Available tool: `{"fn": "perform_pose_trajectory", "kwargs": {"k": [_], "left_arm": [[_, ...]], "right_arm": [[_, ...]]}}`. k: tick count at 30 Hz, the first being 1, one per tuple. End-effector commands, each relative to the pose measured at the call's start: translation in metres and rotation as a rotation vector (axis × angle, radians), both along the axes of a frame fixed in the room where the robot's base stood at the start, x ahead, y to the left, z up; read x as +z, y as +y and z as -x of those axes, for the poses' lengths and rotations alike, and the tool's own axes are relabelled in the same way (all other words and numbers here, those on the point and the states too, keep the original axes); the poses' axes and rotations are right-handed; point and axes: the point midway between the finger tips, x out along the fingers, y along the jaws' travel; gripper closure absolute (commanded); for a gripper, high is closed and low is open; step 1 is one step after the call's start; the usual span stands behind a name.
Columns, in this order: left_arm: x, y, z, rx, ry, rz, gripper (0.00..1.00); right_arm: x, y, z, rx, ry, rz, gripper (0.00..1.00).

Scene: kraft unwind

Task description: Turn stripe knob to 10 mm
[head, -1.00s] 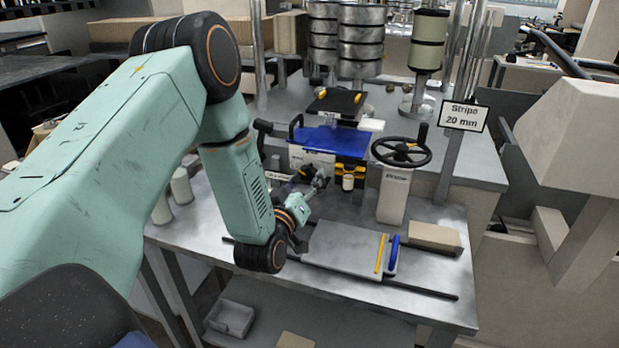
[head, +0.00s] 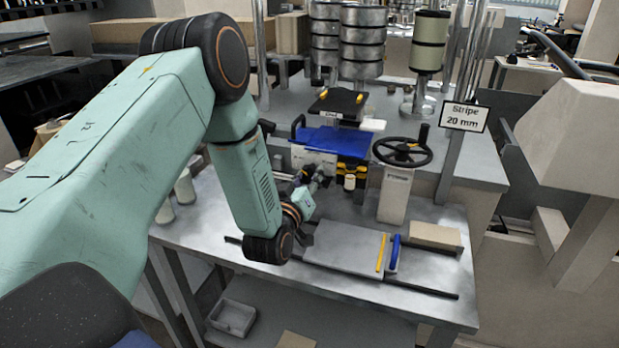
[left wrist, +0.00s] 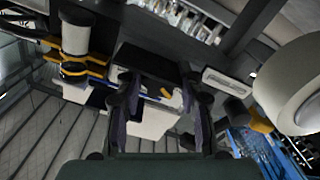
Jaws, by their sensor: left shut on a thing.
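A sign (head: 464,117) at the right post reads "Stripe 20 mm". A white box (head: 308,158) with a blue top (head: 338,141) stands at the back of the metal table. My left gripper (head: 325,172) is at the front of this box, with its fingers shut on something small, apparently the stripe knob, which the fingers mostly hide. In the left wrist view my left gripper (left wrist: 160,112) has a dark finger on each side, with a black block and a pale panel beyond. The knob's pointer and scale cannot be read. My right gripper is out of view.
A black handwheel (head: 402,152) on a white pedestal stands right of the gripper. A white roller with yellow clamps (head: 350,182) is close by. A grey plate (head: 345,246) on dark rails and a cardboard block (head: 435,236) lie in front.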

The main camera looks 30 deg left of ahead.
Motion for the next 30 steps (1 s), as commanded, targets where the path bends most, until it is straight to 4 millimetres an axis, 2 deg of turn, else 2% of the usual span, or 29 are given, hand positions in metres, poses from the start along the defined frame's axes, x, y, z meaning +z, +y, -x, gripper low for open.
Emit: {"fn": "perform_pose_trajectory", "kwargs": {"k": [5, 14, 20, 30], "left_arm": [[0.0, -0.001, 0.0, -0.005, 0.001, -0.001, 0.94], [0.0, -0.001, 0.0, -0.005, 0.012, -0.045, 0.94], [0.001, 0.0, 0.0, -0.005, 0.041, -0.163, 0.94], [0.001, 0.002, 0.0, -0.004, 0.115, -0.468, 0.94]], "right_arm": [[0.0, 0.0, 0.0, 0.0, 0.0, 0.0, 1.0], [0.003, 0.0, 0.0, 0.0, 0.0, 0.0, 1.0], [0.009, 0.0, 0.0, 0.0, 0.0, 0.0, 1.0], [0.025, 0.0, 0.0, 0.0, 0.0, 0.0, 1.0]]}}
